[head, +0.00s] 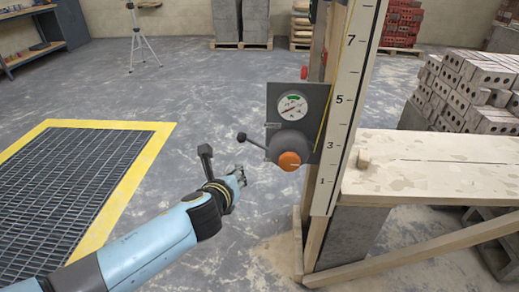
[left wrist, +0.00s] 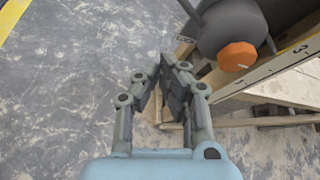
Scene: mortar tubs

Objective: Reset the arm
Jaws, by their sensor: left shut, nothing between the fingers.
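My left arm reaches in from the lower left in the head view, and its gripper (head: 240,176) is beside the gauge panel, a little left of it and apart from it. In the left wrist view the gripper (left wrist: 172,62) has its fingers together with nothing held. The grey panel (head: 313,95) on the wooden post carries a round dial, a dark lever with a ball end (head: 242,137) and an orange knob (head: 289,161). The orange knob also shows at the upper right of the left wrist view (left wrist: 237,57). My right gripper is not in view.
A measuring board (head: 345,110) stands beside the panel, with a wooden bench (head: 440,165) to its right. Grey bricks (head: 470,90) are stacked behind the bench. A yellow-edged floor grate (head: 135,160) lies at the left. Open floor lies between grate and post.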

